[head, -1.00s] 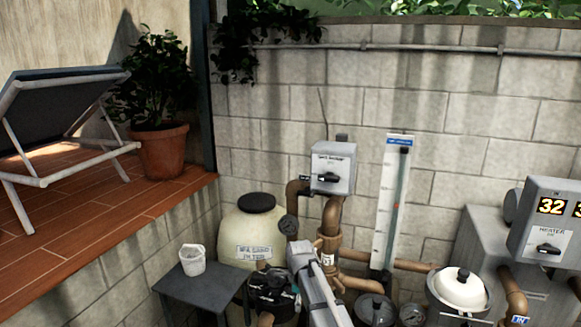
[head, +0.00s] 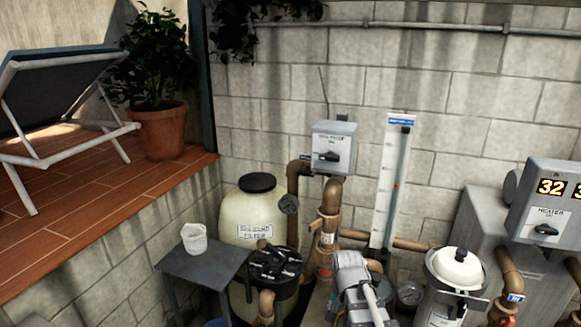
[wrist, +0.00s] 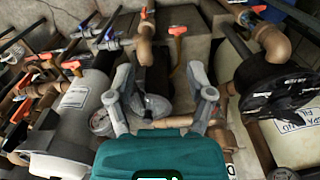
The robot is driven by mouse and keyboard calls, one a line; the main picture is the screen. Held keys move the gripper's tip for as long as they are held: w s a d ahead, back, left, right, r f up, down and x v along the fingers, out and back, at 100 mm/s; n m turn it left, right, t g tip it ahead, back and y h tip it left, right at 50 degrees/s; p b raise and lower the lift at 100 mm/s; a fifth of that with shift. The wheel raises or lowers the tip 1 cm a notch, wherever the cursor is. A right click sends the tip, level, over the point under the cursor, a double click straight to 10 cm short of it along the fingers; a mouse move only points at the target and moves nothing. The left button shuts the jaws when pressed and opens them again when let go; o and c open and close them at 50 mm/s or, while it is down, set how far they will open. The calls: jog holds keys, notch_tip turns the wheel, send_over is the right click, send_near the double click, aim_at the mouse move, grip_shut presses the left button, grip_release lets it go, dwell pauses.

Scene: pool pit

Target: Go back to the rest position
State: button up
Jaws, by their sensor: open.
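My gripper (wrist: 163,97) shows in the wrist view with its two grey fingers spread apart and nothing held between them. Its teal body fills the bottom middle of that view. Behind the fingers are a dark cylinder and brown pipes; I cannot tell how far off they are. In the head view the grey and white part at the bottom centre looks like my arm, in front of the pipework. The fingertips cannot be made out there.
The sand filter (head: 240,215) and its black valve head (wrist: 268,85) stand close by.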

jog(key=shift+s+d+n, duration=0.45)
jog(key=shift+s+n, duration=0.4)
jog(key=shift+s+d+n, duration=0.5)
jog(key=shift+s+n, duration=0.3)
jog(key=shift+s, duration=0.1)
jog(key=shift+s+d+n, duration=0.45)
jog(key=shift+s+n, duration=0.4)
jog(key=shift+c, duration=0.4)
